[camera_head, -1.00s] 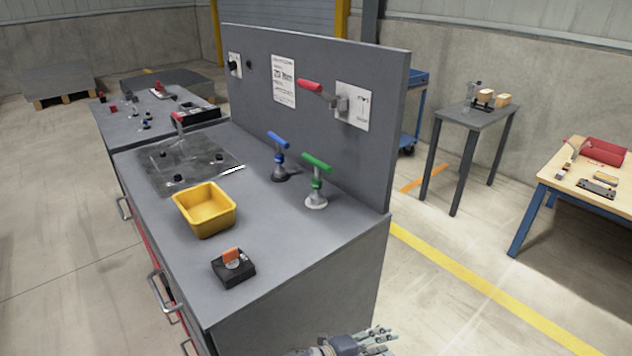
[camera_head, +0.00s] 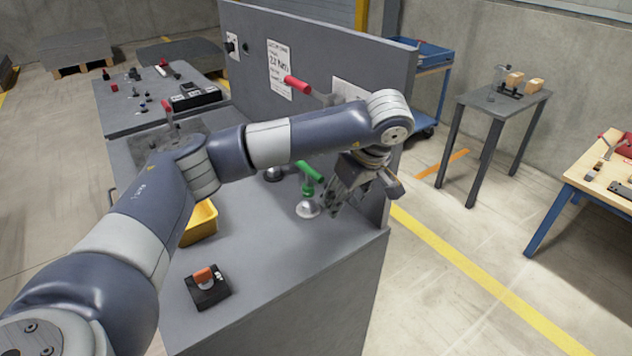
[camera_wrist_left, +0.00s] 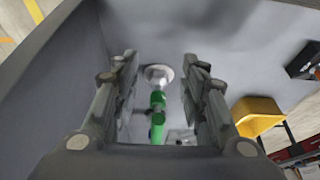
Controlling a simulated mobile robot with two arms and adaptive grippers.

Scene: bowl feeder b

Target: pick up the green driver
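The green driver (camera_head: 308,178) stands upright in a round silver base on the grey bench, with its green T-handle at the top. It also shows in the left wrist view (camera_wrist_left: 157,118), lying between the two fingers. My left gripper (camera_head: 335,196) is just right of the driver, tilted down toward it. In the left wrist view its fingers (camera_wrist_left: 155,95) are apart, one on each side of the driver, with gaps showing on both sides. My right gripper is not in view.
The grey upright panel (camera_head: 262,60) rises close behind the driver. The yellow bin (camera_head: 200,222) and a black block with an orange part (camera_head: 207,287) sit on the bench. The arm hides the blue driver's handle; a silver base (camera_head: 273,174) shows. The bench's front right is clear.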

